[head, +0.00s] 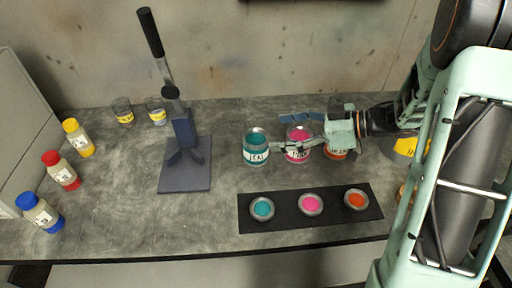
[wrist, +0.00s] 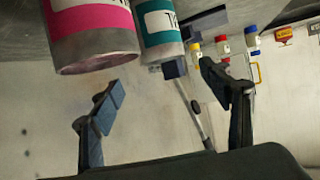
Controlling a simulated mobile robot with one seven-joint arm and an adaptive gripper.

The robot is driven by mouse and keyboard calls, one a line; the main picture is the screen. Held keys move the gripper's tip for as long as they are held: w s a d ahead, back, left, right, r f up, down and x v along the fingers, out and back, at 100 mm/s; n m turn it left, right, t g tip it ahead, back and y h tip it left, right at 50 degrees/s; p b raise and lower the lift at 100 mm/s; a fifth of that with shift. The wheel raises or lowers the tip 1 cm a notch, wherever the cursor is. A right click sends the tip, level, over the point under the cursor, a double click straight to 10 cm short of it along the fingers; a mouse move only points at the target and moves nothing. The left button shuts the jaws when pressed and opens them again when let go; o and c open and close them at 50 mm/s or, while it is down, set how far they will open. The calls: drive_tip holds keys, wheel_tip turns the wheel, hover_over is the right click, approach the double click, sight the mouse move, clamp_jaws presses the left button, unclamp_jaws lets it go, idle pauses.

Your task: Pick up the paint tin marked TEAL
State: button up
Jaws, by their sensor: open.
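The teal tin (head: 256,156), marked TEAL, stands upright on the grey bench, leftmost in the row of tins. It also shows in the wrist view (wrist: 160,38), top centre, partly cut off. The pink tin (head: 297,153) stands just right of it and looms large in the wrist view (wrist: 95,45). My gripper (head: 284,131) reaches in from the right, around the pink tin's height, with its fingers pointing left toward the teal tin. In the wrist view my gripper (wrist: 162,86) is open and empty, and the teal tin appears beyond the gap between its fingertips.
An orange tin (head: 335,154) is partly hidden by my gripper. A black strip (head: 284,211) with three round paint samples lies in front. A lever press (head: 184,140) stands left, with two glass jars (head: 122,112) behind it. Several bottles (head: 61,171) line the far left.

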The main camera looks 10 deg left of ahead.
sight(248, 136)
drive_tip(key=x, duration=0.8)
drive_tip(key=shift+s+f, duration=0.25)
drive_tip(key=shift+s, duration=0.05)
drive_tip(key=c, duration=1.5)
drive_tip(key=shift+r, duration=0.1)
drive_tip(key=shift+c, duration=0.4)
drive_tip(key=shift+r, duration=0.1)
